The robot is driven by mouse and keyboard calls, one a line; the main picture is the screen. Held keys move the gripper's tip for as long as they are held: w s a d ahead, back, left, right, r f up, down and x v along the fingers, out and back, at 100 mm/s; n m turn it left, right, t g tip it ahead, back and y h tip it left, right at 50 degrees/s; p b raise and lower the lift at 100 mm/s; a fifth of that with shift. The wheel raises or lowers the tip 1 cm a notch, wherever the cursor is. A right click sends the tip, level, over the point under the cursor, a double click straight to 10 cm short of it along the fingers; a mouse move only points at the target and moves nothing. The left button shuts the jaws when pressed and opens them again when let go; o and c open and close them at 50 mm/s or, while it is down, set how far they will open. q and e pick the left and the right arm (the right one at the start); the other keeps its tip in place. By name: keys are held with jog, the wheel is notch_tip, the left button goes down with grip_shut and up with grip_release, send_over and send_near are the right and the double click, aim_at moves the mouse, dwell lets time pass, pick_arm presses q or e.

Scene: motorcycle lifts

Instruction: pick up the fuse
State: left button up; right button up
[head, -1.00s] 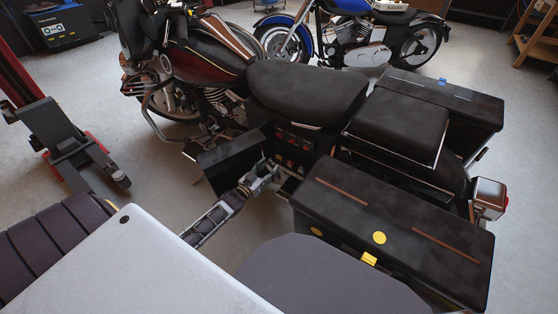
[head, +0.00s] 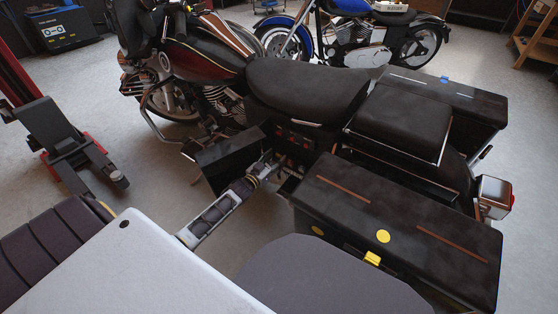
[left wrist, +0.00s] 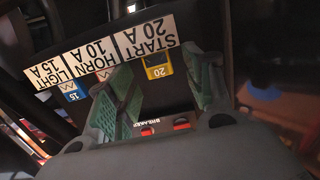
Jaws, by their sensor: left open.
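In the left wrist view a yellow fuse (left wrist: 157,67) marked 20 sits in the dark panel under the START 20 A label (left wrist: 146,37). A blue fuse (left wrist: 72,91) marked 15 sits below the LIGHT 15 A label (left wrist: 50,72). In the head view my left gripper (head: 269,167) is at the motorcycle's side, by the panel (head: 292,138) below the seat. My right gripper is not seen.
Red breaker switches (left wrist: 182,124) sit near the fingers in the left wrist view. A black saddlebag (head: 400,225) stands right of my left arm, and a dark open cover (head: 228,158) stands left of it. A red lift post (head: 20,60) is at the far left.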

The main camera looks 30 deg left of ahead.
pick_arm(q)
jog(key=shift+w, duration=0.1)
dwell(0.4)
jog(key=c, duration=0.8)
